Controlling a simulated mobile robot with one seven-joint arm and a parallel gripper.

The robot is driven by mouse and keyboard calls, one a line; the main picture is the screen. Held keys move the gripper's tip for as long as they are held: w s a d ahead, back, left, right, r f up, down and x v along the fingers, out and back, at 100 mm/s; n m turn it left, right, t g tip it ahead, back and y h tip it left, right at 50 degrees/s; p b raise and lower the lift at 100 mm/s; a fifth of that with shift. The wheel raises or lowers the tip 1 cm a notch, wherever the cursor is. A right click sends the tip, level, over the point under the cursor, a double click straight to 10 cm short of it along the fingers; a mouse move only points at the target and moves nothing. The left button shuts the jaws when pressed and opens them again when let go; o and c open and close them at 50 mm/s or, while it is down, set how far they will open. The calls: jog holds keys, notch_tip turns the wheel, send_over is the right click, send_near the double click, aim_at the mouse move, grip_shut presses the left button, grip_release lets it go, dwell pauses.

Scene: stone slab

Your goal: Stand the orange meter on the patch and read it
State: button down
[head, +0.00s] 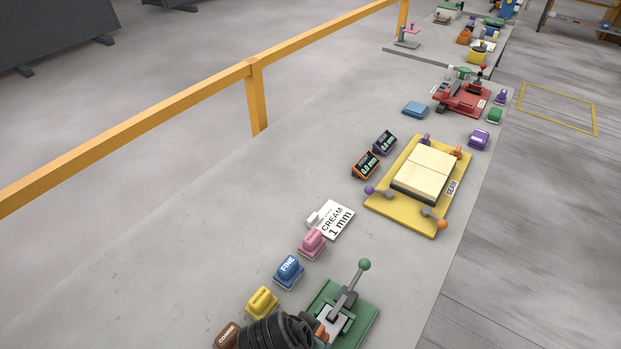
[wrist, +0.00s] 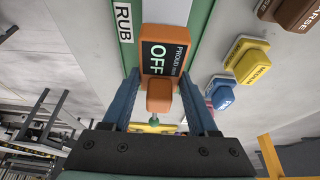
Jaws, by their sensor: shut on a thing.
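The orange meter (wrist: 147,52) is between the blue fingers of my gripper (wrist: 159,86), which is shut on it. Its dark screen reads "PROUD mm" and "OFF". Past the meter in the wrist view is a pale grey patch (wrist: 166,11) on a green board (wrist: 205,25) with a "RUB" label. I cannot tell whether the meter touches the patch or hangs above it. In the head view, my dark wrist hides most of the gripper at the bottom edge, beside a green fixture (head: 357,312) with a green-knobbed lever. A bit of orange shows there.
Coarse brown (head: 226,336), yellow (head: 261,302), blue (head: 288,271) and pink (head: 311,243) blocks stand in a row beside the fixture. A "CREAM 1 mm" card (head: 337,221) lies beyond. Two displays (head: 366,164) reading 0.0 mm stand by a yellow seam board (head: 408,222). The slab's left side is clear.

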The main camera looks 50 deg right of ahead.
jog(key=shift+f, duration=1.3)
jog(key=shift+c, duration=0.9)
grip_release()
jog(key=shift+f, duration=0.1)
jog(key=shift+a+r, duration=0.15)
jog(key=shift+r, duration=0.35)
jog(key=v, duration=1.1)
jog(key=shift+a+r, duration=0.1)
